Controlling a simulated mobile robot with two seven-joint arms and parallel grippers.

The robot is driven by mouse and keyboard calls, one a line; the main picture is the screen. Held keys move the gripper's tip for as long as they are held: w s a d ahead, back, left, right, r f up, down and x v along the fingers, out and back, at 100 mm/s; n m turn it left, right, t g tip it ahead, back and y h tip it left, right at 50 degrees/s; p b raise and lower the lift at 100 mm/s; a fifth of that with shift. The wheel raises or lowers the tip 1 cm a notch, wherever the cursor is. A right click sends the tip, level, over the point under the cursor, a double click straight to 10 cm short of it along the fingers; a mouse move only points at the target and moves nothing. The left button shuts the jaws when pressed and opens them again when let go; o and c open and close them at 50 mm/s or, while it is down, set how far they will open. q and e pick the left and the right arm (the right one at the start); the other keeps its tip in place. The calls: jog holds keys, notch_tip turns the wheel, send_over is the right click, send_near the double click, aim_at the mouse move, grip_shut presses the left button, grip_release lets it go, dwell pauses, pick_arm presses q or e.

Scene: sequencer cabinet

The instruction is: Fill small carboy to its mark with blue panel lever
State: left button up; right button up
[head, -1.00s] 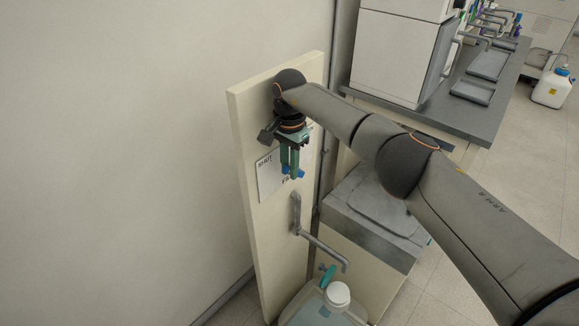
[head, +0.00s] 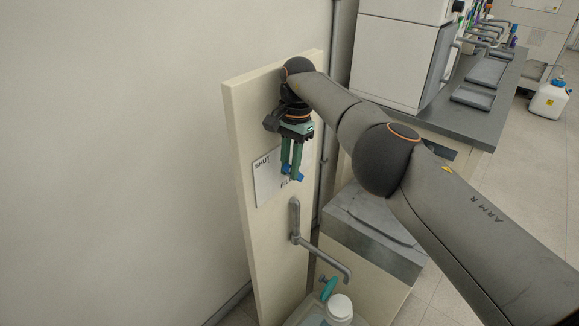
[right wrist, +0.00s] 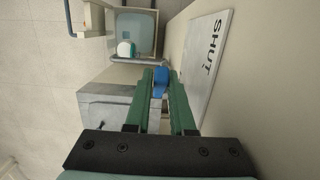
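The blue panel lever (head: 299,176) is on the cream panel, at a white plate (head: 266,180) lettered "SHUT" and "FILL". My right gripper (head: 292,178) points down at it, with green fingers on either side. In the right wrist view the blue lever (right wrist: 161,80) fills the narrow gap between the fingertips (right wrist: 161,86), which look closed on it. The small carboy (head: 339,307), with a white cap, stands below the grey spout at the bottom edge; most of its body and its mark are out of frame. It also shows in the right wrist view (right wrist: 126,48). My left gripper is not in view.
The grey spout pipe (head: 318,255) juts from the panel (head: 236,130). A teal handle (head: 328,288) is beside the carboy. A grey-topped cabinet (head: 375,235) is close on the right. A blue-capped jug (head: 549,101) stands far right on the floor.

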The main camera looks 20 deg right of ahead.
jog(key=o, duration=0.4)
jog(key=shift+d, duration=0.1)
jog(key=shift+o, duration=0.2)
jog(key=shift+r, duration=0.1)
jog(key=shift+r, duration=0.25)
notch_tip(320, 180, up, 3)
jog(key=shift+r+p, duration=0.1)
jog(key=shift+p, duration=0.85)
jog(key=b, duration=0.5)
jog(key=shift+s+f, duration=0.2)
jog(key=shift+f, duration=0.2)
pick_arm(q)
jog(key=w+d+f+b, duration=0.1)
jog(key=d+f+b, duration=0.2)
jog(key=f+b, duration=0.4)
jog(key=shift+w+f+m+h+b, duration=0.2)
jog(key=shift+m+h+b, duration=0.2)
jog(key=shift+b, duration=0.15)
pick_arm(e)
jog(key=s+a+r, duration=0.3)
jog(key=s+r, duration=0.7)
jog(key=s, duration=0.3)
jog(key=shift+a, duration=0.4)
